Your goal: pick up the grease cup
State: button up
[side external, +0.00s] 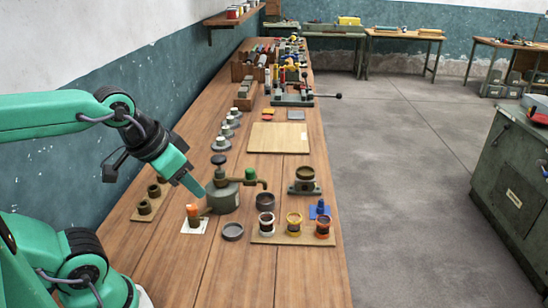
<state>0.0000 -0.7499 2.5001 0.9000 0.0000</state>
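I cannot tell for certain which item is the grease cup. Three small ringed cups stand in a row on a wooden board: one with a pale rim (266,222), a yellow one (294,222) and an orange-red one (323,226). A dark open cup (265,201) stands behind them, and a low grey dish (232,231) lies to their left. My gripper (193,184) hangs above the bench, left of these cups and beside a green pump can. Its teal finger points down and right. Whether it is open or shut does not show. I see nothing held in it.
An orange-topped item (193,214) stands on a white square below my gripper. A round fitting on a base (304,181) is farther back. A bare wooden board (278,138) lies beyond. Tools crowd the far bench.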

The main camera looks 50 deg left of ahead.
jog(key=o, duration=0.6)
jog(key=n+g, duration=0.1)
jog(key=g, duration=0.4)
send_over(294, 218)
jog(key=f, duration=1.3)
jog(key=shift+s+a+f, duration=0.1)
jog(key=shift+s+f, duration=0.15)
jog(key=shift+w+f+g, duration=0.3)
jog(key=shift+f, duration=0.3)
jog(key=shift+f, duration=0.1)
